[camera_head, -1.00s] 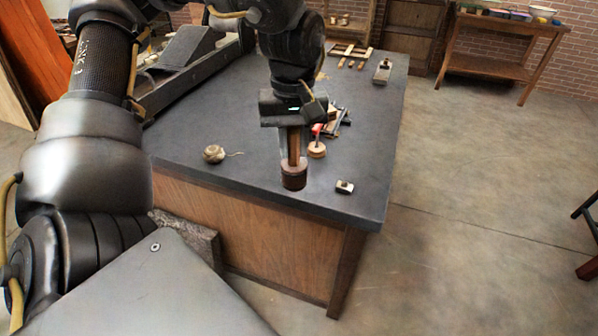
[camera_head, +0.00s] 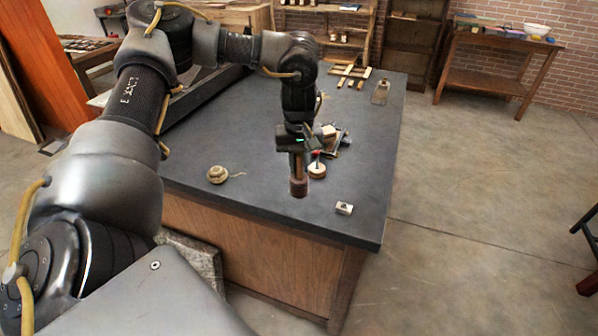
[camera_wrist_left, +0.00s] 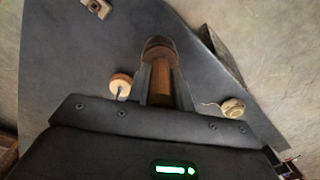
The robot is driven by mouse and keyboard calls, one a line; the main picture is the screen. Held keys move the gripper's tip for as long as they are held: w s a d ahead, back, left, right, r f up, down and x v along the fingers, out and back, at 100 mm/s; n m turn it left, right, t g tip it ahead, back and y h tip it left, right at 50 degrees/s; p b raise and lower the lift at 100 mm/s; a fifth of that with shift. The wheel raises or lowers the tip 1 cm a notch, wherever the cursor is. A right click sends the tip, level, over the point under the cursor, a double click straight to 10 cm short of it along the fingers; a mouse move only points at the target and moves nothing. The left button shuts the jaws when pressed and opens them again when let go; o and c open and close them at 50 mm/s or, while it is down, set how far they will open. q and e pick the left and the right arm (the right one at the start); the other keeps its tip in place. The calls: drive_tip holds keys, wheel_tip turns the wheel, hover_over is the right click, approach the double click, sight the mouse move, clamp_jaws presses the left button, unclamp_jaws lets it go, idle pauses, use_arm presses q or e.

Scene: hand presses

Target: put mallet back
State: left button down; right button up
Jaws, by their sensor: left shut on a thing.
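The mallet has a dark brown round head (camera_head: 298,187) and a wooden handle (camera_head: 297,165). It hangs head down over the front part of the dark worktable (camera_head: 250,210). My left gripper (camera_head: 296,150) is shut on the handle. In the left wrist view the handle (camera_wrist_left: 160,85) lies between the two fingers, with the head (camera_wrist_left: 159,48) beyond the tips. I cannot tell whether the head touches the tabletop. My right gripper is not in view.
A round wooden piece with a thin stem (camera_head: 317,170) stands close right of the mallet, before a cluster of tools (camera_head: 333,142). A twine ball (camera_head: 217,174) lies left. A small metal block (camera_head: 344,208) lies near the front right corner. The right tabletop is mostly clear.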

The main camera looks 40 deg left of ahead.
sight(299, 174)
use_arm(q)
drive_tip(key=shift+w+a+f+p, duration=0.15)
drive_tip(key=shift+w+f+p, duration=0.05)
drive_tip(key=shift+f, duration=0.8)
drive_tip(key=shift+w+a+f+p, duration=0.15)
drive_tip(key=shift+f, duration=0.85)
drive_tip(key=shift+s+d, duration=0.1)
drive_tip(key=shift+f, duration=0.15)
drive_tip(key=c, duration=1.2)
unclamp_jaws()
drive_tip(key=shift+c, duration=0.2)
wheel_tip(299, 174, up, 12)
drive_tip(key=shift+r, duration=0.25)
